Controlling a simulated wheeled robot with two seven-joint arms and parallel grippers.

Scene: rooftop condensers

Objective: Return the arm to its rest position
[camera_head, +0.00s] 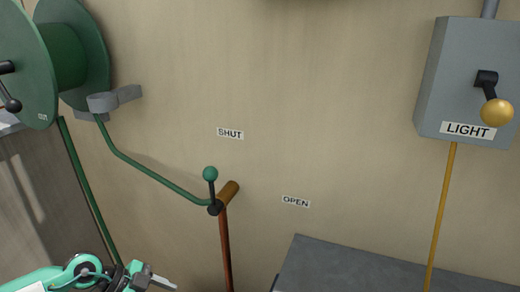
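My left arm, turquoise and dark, comes in at the bottom left corner. My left gripper (160,281) is low in the picture, left of the brown pipe and below the green-knobbed lever, apart from both. Its fingers are small and partly cut off by the bottom edge, so I cannot tell if they are open. Nothing is visibly held. My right arm and gripper are out of view.
A green reel (60,55) is upper left, a grey LIGHT box (455,80) right, and a dark grey surface (370,270) lower right.

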